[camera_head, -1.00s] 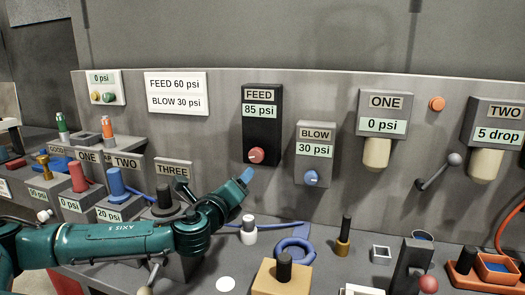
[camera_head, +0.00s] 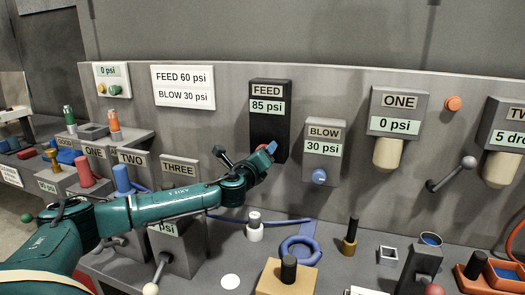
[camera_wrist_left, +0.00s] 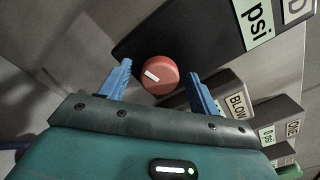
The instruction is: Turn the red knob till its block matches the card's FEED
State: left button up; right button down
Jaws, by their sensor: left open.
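The black FEED block (camera_head: 270,125) on the back panel reads 85 psi. The white card (camera_head: 183,87) reads FEED 60 psi and BLOW 30 psi. My left gripper (camera_head: 268,148) is at the lower part of the FEED block and hides most of the red knob in the head view. In the left wrist view the red knob (camera_wrist_left: 160,75) with a white mark lies between the two blue fingers of my open left gripper (camera_wrist_left: 160,88), with gaps on both sides. My right gripper is not in view.
The grey BLOW block (camera_head: 322,145) with a blue knob (camera_head: 319,176), reading 30 psi, is close on the right. Block ONE (camera_head: 399,112) reads 0 psi. Below, the bench holds a blue ring (camera_head: 299,250) and a tan block (camera_head: 287,278).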

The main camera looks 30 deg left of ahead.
pick_arm(q)
jog(key=shift+w+a, duration=0.15)
jog(key=shift+w, duration=0.45)
jog(key=shift+c, duration=0.4)
jog(key=c, duration=0.9)
